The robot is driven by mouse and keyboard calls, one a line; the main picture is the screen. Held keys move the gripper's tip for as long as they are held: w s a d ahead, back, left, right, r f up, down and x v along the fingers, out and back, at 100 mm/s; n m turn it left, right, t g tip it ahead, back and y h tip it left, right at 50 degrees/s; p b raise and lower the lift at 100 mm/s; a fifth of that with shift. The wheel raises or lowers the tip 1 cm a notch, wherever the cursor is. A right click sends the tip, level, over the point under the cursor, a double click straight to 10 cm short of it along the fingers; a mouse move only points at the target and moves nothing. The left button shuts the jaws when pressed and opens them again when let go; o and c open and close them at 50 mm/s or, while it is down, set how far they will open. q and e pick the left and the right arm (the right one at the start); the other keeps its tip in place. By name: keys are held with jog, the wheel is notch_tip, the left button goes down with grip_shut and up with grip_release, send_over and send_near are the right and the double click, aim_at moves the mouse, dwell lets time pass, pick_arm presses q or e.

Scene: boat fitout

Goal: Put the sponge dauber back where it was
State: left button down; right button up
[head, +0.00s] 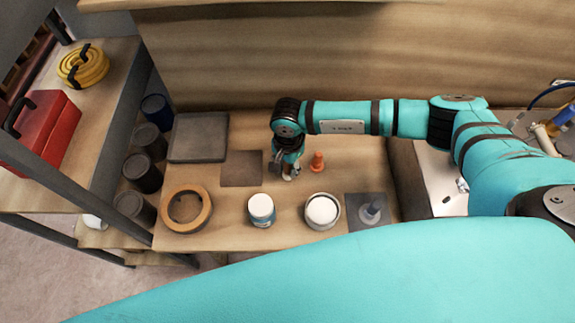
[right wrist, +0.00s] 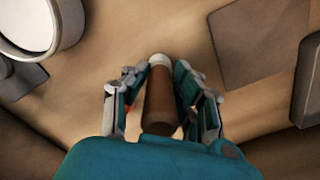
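The likely sponge dauber is a brown cylinder with a pale rounded tip (right wrist: 159,100), seen between the fingers of my right gripper (right wrist: 163,78) in the right wrist view. Whether the tip touches the bench is not clear. The gripper is just right of an empty dark square (head: 242,168) and left of an orange cone-shaped piece (head: 317,161). My left gripper is not in view.
On the bench (head: 225,228) stand a wooden ring (head: 166,210), a white-lidded jar (head: 261,209) and a round white-topped container (head: 322,211). A grey-blue piece (head: 371,213) stands on a dark mat (head: 354,202). A grey tray (head: 198,138) lies at back left, near shelves.

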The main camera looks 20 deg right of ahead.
jog(key=o, duration=0.3)
jog(key=shift+o, duration=0.2)
jog(key=shift+r, duration=0.1)
jog(key=shift+r+p, duration=0.25)
jog(key=shift+p, duration=0.05)
notch_tip(320, 180, up, 10)
jog(key=shift+w+r+b, duration=0.1)
jog(key=shift+r+b, duration=0.1)
jog(key=shift+b, duration=0.8)
jog(key=shift+r, duration=0.65)
